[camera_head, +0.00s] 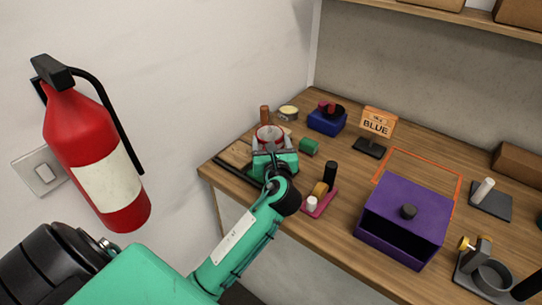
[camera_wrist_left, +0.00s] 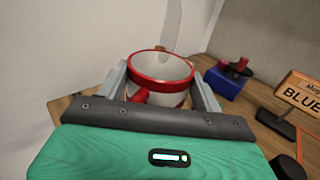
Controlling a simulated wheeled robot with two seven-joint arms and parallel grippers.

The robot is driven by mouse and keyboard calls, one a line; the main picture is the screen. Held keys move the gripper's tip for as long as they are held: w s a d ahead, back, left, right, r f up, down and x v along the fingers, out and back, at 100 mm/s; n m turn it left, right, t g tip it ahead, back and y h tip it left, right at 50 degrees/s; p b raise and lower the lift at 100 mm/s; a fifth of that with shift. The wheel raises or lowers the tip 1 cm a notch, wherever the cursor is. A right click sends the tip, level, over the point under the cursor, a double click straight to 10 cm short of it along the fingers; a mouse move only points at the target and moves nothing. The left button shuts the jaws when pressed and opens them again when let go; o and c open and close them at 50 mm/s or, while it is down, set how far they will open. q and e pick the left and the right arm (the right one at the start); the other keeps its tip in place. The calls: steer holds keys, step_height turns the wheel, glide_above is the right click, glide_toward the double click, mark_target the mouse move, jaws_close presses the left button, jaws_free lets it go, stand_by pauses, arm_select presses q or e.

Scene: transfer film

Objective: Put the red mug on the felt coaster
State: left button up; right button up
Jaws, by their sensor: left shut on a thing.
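The red mug (camera_head: 270,134) has a red rim and handle and a pale body. It is at the far left of the wooden worktop in the head view, and in the left wrist view (camera_wrist_left: 172,98) it stands upright between the fingers. My left gripper (camera_wrist_left: 161,86) is shut on the mug, one finger on each side. In the head view the left gripper (camera_head: 272,147) hides the mug's lower part, so I cannot tell whether it touches the worktop. I cannot pick out the felt coaster with certainty. My right gripper is not in view.
A green block (camera_head: 309,146), a blue block (camera_head: 327,122) and a pink tray (camera_head: 321,204) stand near the mug. A BLUE sign (camera_head: 377,122), a purple box (camera_head: 405,208), an orange outline (camera_head: 441,172) and a dark pad (camera_head: 494,207) lie further right. The wall is close on the left.

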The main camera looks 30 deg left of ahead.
arm_select(q)
steer(key=shift+f, duration=2.35)
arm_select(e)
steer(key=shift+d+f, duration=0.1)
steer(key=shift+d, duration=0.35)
arm_select(q)
steer(key=shift+f, duration=0.1)
steer(key=o, duration=1.2)
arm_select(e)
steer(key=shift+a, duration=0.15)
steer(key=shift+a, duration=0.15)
arm_select(q)
steer(key=b+v, duration=0.2)
steer(key=v, duration=1)
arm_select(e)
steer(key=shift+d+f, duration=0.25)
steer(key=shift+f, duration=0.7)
